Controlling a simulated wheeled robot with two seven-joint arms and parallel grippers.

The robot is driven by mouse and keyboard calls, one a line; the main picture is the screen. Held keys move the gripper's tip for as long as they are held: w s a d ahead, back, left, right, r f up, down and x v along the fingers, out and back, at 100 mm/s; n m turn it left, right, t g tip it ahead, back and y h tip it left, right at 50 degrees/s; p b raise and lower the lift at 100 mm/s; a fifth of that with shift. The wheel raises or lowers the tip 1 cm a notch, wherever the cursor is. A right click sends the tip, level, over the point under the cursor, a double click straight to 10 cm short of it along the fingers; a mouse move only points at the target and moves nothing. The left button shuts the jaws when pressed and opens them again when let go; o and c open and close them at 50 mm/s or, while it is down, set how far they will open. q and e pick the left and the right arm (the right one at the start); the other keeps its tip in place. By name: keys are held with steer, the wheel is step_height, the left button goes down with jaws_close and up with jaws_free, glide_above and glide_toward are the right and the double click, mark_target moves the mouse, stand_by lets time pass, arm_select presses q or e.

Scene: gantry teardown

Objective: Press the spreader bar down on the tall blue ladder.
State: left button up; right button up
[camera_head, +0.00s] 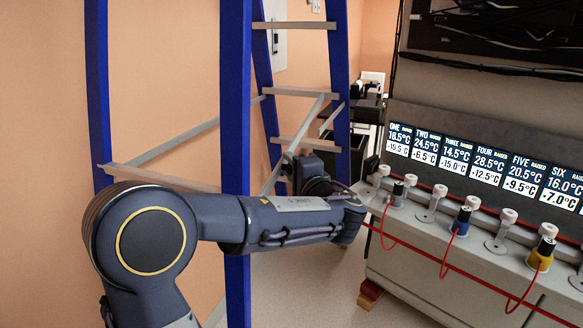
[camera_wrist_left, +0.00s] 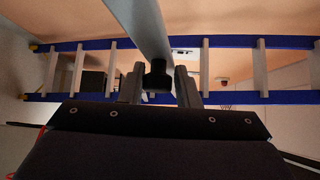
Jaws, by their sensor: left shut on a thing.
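The tall blue ladder (camera_head: 235,90) stands open at the left in the head view, with blue rails and grey rungs. Its rails also run across the left wrist view (camera_wrist_left: 225,43). The grey spreader bar (camera_head: 312,119) slants between the front and back rails, and a second grey brace (camera_head: 180,138) slants on the far side. In the left wrist view the bar (camera_wrist_left: 142,25) ends at a black block between the fingers. My left gripper (camera_head: 292,161) is shut on the spreader bar at that block; its fingertips are partly hidden in the head view. My right gripper is in neither view.
A grey bench (camera_head: 400,262) stands at the right with several valves, red hoses and a row of temperature displays (camera_head: 485,165). A red and yellow block (camera_head: 370,293) lies on the floor by it. An orange wall (camera_head: 165,60) is behind the ladder.

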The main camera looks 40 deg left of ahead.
arm_select(q)
steer(key=shift+m+g+h, duration=0.6)
steer(key=shift+m+h, duration=0.3)
steer(key=shift+w+f+p, duration=0.15)
steer(key=shift+f, duration=0.9)
steer(key=shift+w+f+p, duration=0.1)
steer(key=shift+f+p, duration=0.05)
steer(key=shift+f, duration=0.9)
jaws_close()
steer(key=shift+f, duration=0.25)
steer(key=o, duration=1)
jaws_free()
steer(key=shift+r, duration=0.1)
steer(key=b+v, duration=0.1)
steer(key=v, duration=0.6)
steer(key=shift+s+d, duration=0.2)
steer(key=shift+d, duration=0.1)
